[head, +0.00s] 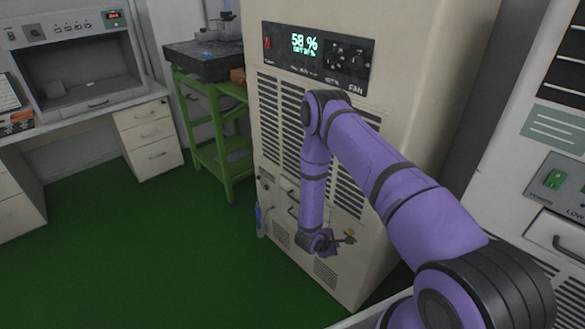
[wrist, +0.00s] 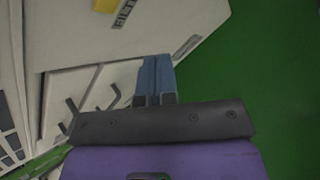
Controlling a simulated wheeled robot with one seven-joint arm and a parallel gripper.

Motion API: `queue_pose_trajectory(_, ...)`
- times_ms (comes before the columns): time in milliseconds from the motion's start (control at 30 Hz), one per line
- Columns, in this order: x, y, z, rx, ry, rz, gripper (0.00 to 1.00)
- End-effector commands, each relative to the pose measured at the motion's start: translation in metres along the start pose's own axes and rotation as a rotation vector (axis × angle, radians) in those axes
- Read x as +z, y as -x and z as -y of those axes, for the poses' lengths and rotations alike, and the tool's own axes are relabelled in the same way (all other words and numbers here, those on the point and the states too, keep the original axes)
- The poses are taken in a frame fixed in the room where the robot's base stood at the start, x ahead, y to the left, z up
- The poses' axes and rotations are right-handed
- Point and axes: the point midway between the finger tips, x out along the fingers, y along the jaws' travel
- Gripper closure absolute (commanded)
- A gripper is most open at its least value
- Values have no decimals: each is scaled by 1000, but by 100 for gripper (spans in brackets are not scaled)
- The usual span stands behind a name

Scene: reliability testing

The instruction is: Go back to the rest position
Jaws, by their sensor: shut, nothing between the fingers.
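My purple arm reaches out in front of the tall cream cabinet (head: 405,120) and bends down at its elbow. My gripper (head: 330,251) hangs low before the cabinet's lower front in the head view; it is small and dark there. In the wrist view, the two blue fingers of my gripper (wrist: 157,62) lie side by side, shut, with nothing seen between them. Cabinet panels with dark hook-like handles (wrist: 72,106) show to the left of the fingers. I cannot tell the exact gap between the gripper and the cabinet.
A green stand (head: 222,150) with a dark slab on top is left of the cabinet. A desk with drawers (head: 150,135) and a hood (head: 85,60) stand farther left. Another machine (head: 555,150) is at the right. The green floor (head: 130,260) is clear at front left.

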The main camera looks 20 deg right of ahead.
Motion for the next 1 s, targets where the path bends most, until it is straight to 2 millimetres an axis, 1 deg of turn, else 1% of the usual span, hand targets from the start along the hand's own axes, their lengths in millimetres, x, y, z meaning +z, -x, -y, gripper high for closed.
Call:
queue_pose_trajectory(100, 0, 1, -1, 1, -1, 1, 100)
queue_pose_trajectory(167, 2, 3, -5, 2, -7, 4, 100)
queue_pose_trajectory(267, 12, 14, -23, 7, -32, 20, 100)
queue_pose_trajectory(367, 29, 33, -51, 11, -77, 47, 100)
queue_pose_trajectory(500, 60, 68, -92, 10, -154, 89, 100)
queue_pose_trajectory(567, 74, 84, -107, 7, -189, 104, 100)
queue_pose_trajectory(700, 106, 122, -138, -4, -270, 134, 100)
queue_pose_trajectory(833, 136, 159, -160, -19, -349, 154, 100)
queue_pose_trajectory(1000, 176, 206, -180, -46, -452, 166, 100)
